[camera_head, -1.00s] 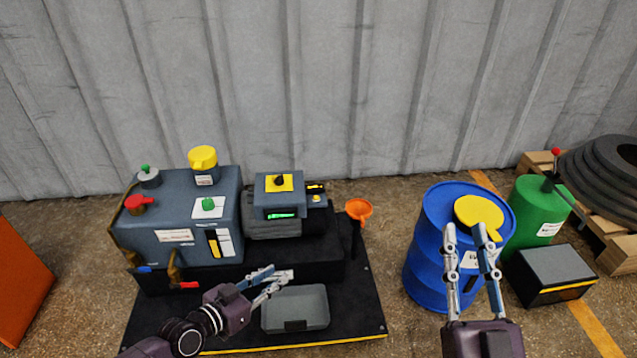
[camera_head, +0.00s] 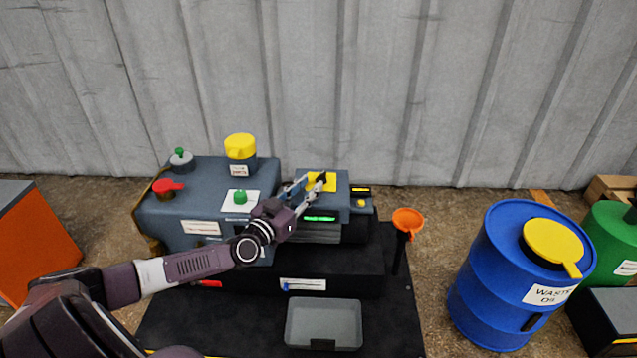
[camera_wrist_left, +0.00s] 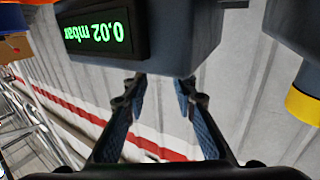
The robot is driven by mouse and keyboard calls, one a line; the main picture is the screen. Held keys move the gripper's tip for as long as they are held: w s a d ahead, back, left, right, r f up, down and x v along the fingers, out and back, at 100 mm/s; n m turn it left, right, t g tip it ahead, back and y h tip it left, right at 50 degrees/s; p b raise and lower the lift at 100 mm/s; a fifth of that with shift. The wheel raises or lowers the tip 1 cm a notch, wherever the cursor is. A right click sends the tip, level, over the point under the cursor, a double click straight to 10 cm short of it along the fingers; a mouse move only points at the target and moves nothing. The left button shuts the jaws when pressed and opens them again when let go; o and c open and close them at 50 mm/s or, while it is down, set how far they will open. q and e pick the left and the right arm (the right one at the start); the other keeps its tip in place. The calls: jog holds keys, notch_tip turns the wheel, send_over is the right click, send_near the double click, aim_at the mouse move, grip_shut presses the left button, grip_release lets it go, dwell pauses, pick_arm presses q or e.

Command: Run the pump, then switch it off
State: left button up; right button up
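The pump (camera_head: 352,232) is a grey ribbed unit on the dark skid, with a control box (camera_head: 341,208) on top. The box has a yellow plate (camera_head: 329,188) whose black knob is largely hidden behind my fingertips. Its lit green display (camera_head: 320,218) reads 0.02 mbar, upside down in the left wrist view (camera_wrist_left: 97,30). My left gripper (camera_head: 306,186) is at the left part of the box's top, by the yellow plate. Its fingers stand apart with nothing between them in the wrist view (camera_wrist_left: 162,82); contact with the box cannot be told. My right gripper is out of view.
Left of the box stands a grey-blue tank with a red handle (camera_head: 167,187), green knob (camera_head: 240,197) and yellow-capped filler (camera_head: 240,148). An orange funnel (camera_head: 408,222) and blue waste oil drum (camera_head: 490,290) stand right. A grey tray (camera_head: 323,323) lies in front.

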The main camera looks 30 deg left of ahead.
aim_at(318, 179)
pick_arm(q)
jog(key=shift+w+b, duration=0.75)
jog(key=shift+w, duration=1.35)
grip_shut()
